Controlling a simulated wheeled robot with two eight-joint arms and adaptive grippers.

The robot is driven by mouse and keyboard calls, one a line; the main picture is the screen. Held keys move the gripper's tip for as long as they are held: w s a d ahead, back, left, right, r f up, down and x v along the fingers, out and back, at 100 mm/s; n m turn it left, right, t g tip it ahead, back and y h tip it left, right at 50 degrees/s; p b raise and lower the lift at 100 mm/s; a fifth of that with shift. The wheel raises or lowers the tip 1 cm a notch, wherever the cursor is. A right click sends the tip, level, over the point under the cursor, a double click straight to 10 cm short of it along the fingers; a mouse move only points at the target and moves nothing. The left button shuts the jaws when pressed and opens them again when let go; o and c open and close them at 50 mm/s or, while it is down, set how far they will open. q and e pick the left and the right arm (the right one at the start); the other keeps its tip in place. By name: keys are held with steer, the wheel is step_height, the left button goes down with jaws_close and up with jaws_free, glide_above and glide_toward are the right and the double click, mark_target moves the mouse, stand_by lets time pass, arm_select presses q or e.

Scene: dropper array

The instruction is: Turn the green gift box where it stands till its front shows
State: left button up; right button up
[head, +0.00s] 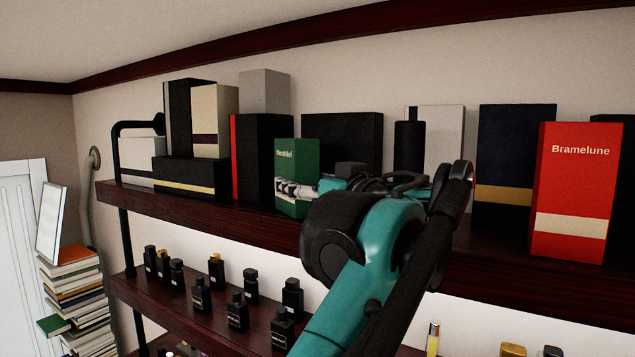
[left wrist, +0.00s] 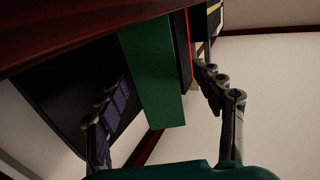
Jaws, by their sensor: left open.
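The green gift box (head: 307,156) stands upright on the upper shelf, left of centre in the head view. Small pale lettering shows near its upper left; it is too small to read surely. My left gripper (head: 297,190) is at the box's lower half, and a pale finger crosses in front of it. In the left wrist view the green box (left wrist: 150,75) lies between the two spread fingers of my left gripper (left wrist: 163,100), with room visible on both sides. The gripper is open. The box's lower right is partly hidden by the gripper. My right gripper is not in view.
A black box with a red edge (head: 262,150) stands close left of the green box. A wide black box (head: 343,135) is behind it to the right. A red Bramelune box (head: 575,185) stands far right. Small black bottles (head: 237,310) fill the shelf below.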

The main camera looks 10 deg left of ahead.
arm_select(q)
steer(key=x, duration=0.5)
steer(key=shift+w+d+f+p, duration=0.1)
steer(key=shift+w+f+p, duration=0.1)
steer(key=shift+w+p, duration=0.15)
steer(key=shift+s+r, duration=0.1)
steer(key=shift+s, duration=0.2)
steer(key=shift+w, duration=0.2)
steer(key=c, duration=1.3)
steer(key=shift+s+r+n+g+y+p, duration=0.2)
steer(key=shift+n+g+y+p, duration=0.25)
steer(key=shift+p, duration=0.3)
steer(key=shift+f, duration=0.15)
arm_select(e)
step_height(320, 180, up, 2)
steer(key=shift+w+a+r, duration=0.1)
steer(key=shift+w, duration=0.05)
